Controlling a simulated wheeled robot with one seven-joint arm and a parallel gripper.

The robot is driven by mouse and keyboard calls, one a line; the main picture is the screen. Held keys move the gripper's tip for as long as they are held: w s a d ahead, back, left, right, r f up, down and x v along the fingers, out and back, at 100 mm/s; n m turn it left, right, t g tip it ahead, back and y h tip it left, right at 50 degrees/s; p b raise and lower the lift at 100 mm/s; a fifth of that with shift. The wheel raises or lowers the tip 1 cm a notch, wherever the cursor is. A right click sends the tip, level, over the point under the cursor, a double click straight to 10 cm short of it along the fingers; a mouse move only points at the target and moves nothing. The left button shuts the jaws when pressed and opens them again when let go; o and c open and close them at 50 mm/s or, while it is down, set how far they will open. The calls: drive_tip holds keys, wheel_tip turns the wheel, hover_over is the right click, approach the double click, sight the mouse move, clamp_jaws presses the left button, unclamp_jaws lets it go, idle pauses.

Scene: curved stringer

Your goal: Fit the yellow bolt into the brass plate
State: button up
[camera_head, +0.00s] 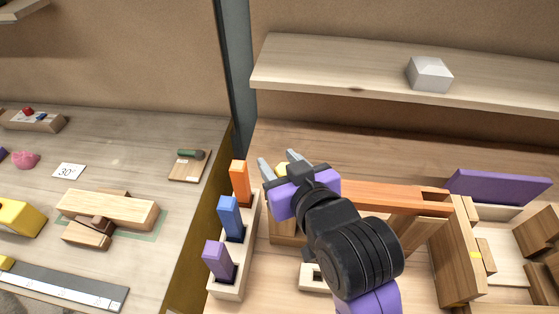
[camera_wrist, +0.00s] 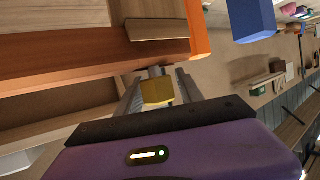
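My gripper (camera_head: 277,160) is over the bench, left of the long orange beam, with its fingers pointing toward the back left. The yellow bolt (camera_wrist: 157,92) is between the two fingers in the wrist view, with a short grey end beyond its yellow part. The fingers flank it closely and appear shut on it; the contact faces are partly hidden. The bolt also shows between the fingers in the head view (camera_head: 282,169). I cannot clearly make out the brass plate in either view.
A pale rack with orange, blue and purple blocks (camera_head: 230,217) stands left of my gripper. The orange beam (camera_head: 395,197) lies close to its right. A purple board (camera_head: 497,187) and wooden blocks fill the right. A shelf (camera_head: 340,75) with a grey block hangs behind.

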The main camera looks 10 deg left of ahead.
drive_tip(key=shift+o, duration=0.7)
drive_tip(key=v, duration=0.7)
drive_tip(key=shift+s+d+r+b, duration=0.15)
drive_tip(key=shift+s+r+b, duration=0.05)
drive_tip(key=shift+s+b, duration=0.2)
drive_tip(key=shift+w, duration=0.1)
